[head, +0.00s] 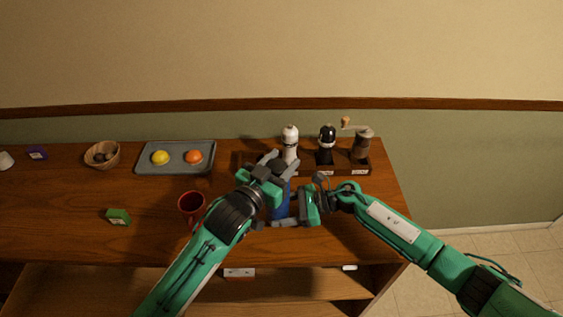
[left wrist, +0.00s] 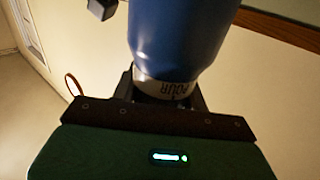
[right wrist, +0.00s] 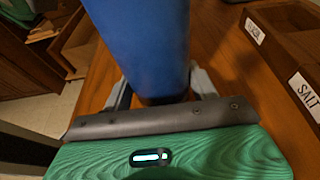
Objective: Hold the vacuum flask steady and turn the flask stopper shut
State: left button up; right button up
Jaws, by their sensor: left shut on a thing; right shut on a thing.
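The blue vacuum flask (head: 281,208) stands near the middle of the counter, partly hidden by my grippers. It shows large in the left wrist view (left wrist: 178,32) and the right wrist view (right wrist: 140,45). The dark flask stopper (head: 279,165) is at its top. A pale ring with dark lettering (left wrist: 163,87) shows at that end of the flask. My left gripper (head: 274,165) is shut on the stopper. My right gripper (head: 287,209) comes from the right and is shut on the flask's lower body. Whether a gap remains under the stopper cannot be told.
A rack (head: 346,170) with pepper and salt mills stands close behind the flask. A red mug (head: 191,206) is left of it, near my left arm. A grey tray (head: 178,145) with two fruits, a wooden bowl (head: 101,163) and a green box (head: 118,216) lie farther left.

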pick_arm(q)
jog(key=shift+a, duration=0.1)
pick_arm(e)
jog(key=shift+d, duration=0.1)
pick_arm(q)
jog(key=o, duration=1)
jog(key=v, duration=1.2)
pick_arm(e)
jog(key=o, duration=0.8)
jog(key=shift+o, duration=0.2)
